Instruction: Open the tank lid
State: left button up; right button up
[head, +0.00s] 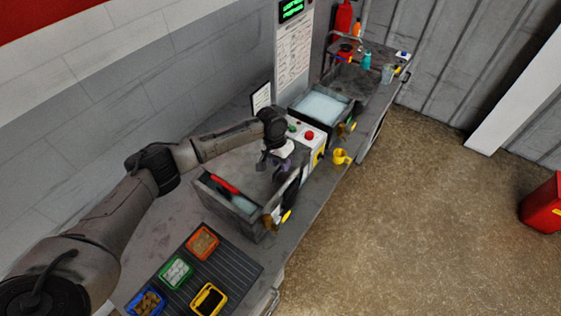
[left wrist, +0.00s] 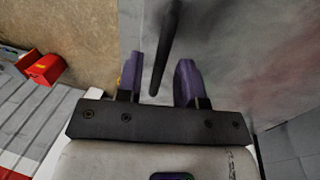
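The near tank (head: 228,208) is a grey box on the bench. A grey lid panel (head: 240,166) covers its far part; pale liquid and a red-handled item (head: 222,184) show at the uncovered near side. I cannot tell if the lid is tilted or flat. My left gripper (head: 273,160) is over the lid's right part. In the left wrist view, its purple fingers (left wrist: 158,82) are apart, on either side of a dark bar (left wrist: 165,50), with a gap visible on both sides. A grey panel (left wrist: 225,45) lies behind the bar. My right gripper is not in view.
A second tank (head: 320,106) with pale contents stands open farther along the bench. A white control box (head: 308,142) with a red button is between the tanks. A yellow mug (head: 341,157) sits at the bench edge. Several small coloured bins (head: 203,242) stand on a ribbed mat nearby.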

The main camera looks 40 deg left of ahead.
pick_arm(q)
grip_shut()
dwell(0.3)
